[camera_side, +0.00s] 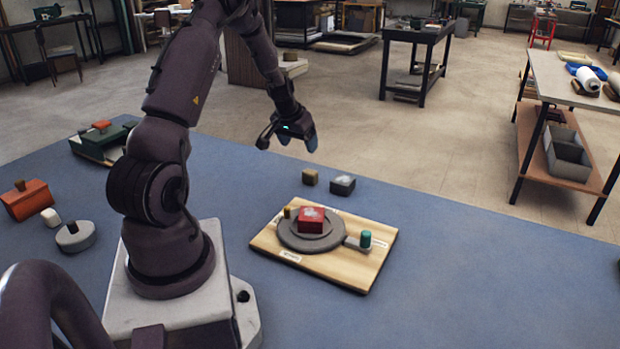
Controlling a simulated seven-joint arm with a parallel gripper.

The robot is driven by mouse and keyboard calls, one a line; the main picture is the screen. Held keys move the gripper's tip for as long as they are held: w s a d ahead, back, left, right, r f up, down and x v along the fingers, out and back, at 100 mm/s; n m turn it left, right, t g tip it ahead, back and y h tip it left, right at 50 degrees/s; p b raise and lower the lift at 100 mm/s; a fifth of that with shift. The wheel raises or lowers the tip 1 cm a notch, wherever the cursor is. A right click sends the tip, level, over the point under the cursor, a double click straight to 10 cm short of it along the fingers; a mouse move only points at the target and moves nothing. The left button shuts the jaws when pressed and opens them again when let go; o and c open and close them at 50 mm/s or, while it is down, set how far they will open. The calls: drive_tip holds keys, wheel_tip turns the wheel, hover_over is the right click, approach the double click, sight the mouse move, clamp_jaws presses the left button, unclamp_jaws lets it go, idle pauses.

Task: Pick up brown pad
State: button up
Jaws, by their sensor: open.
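A small brown block (310,177) sits on the blue table top behind the wooden board; it is the likeliest brown pad, though its small size leaves this unsure. Another small brown piece (287,212) stands at the left of the round grey plate on the board. My gripper (288,142) hangs in the air, above and a little left of the brown block in the picture. It is open, points down and has nothing visible between its fingers.
A dark block with a grey top (343,185) sits right beside the brown block. The wooden board (350,275) carries a grey round plate (290,243), a red box (311,220) and a teal cylinder (366,239).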

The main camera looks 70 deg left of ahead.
hover_over(310, 171)
drive_tip(key=s+d, duration=0.1)
drive_tip(key=s, duration=0.1)
drive_tip(key=f, duration=0.6)
drive_tip(key=shift+d+f, duration=0.2)
drive_tip(key=shift+x, duration=3.1)
drive_tip(key=shift+w+d, duration=0.1)
drive_tip(key=shift+w, duration=0.05)
drive_tip(key=c, duration=1)
